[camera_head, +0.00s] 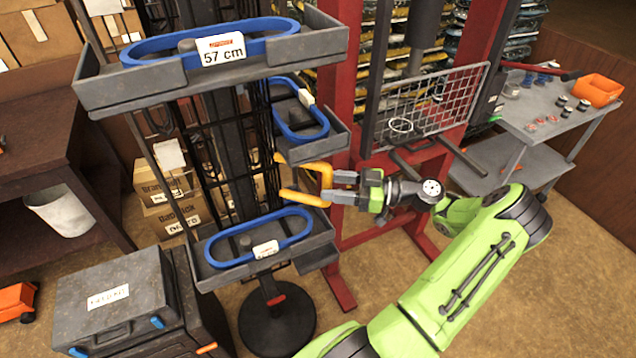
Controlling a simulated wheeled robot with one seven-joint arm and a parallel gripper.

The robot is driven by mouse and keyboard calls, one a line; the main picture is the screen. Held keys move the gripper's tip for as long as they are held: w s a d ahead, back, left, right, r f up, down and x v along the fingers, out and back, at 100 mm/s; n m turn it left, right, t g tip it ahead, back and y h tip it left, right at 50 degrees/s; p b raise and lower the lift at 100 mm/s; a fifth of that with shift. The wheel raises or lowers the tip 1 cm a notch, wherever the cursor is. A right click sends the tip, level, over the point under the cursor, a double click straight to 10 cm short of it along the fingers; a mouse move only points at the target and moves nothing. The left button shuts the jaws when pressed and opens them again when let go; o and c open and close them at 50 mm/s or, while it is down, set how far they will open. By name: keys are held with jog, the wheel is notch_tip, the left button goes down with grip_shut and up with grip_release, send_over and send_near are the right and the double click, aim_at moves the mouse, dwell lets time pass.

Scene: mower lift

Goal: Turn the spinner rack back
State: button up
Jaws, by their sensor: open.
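The spinner rack stands left of centre on a round dark base (277,325) with a dark upright column (232,150). Its grey trays hold blue looped bands: an upper tray (130,93) with a "57 cm" label, a middle tray (318,150) on the right side, and a lower tray (213,278). My gripper (300,182) has yellow fingers spread apart and empty. It reaches in from the right, between the middle tray and the lower tray. I cannot tell whether a finger touches the rack.
A red frame (340,100) with a wire mesh guard stands close behind my arm. A grey toolbox (120,290) sits at lower left, near the rack. A side table (545,125) with an orange bin (597,90) is at right. Bare floor (530,310) shows at lower right.

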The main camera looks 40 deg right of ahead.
aim_at(319, 200)
jog(key=x, duration=0.4)
jog(key=shift+s+d, duration=0.1)
grip_shut()
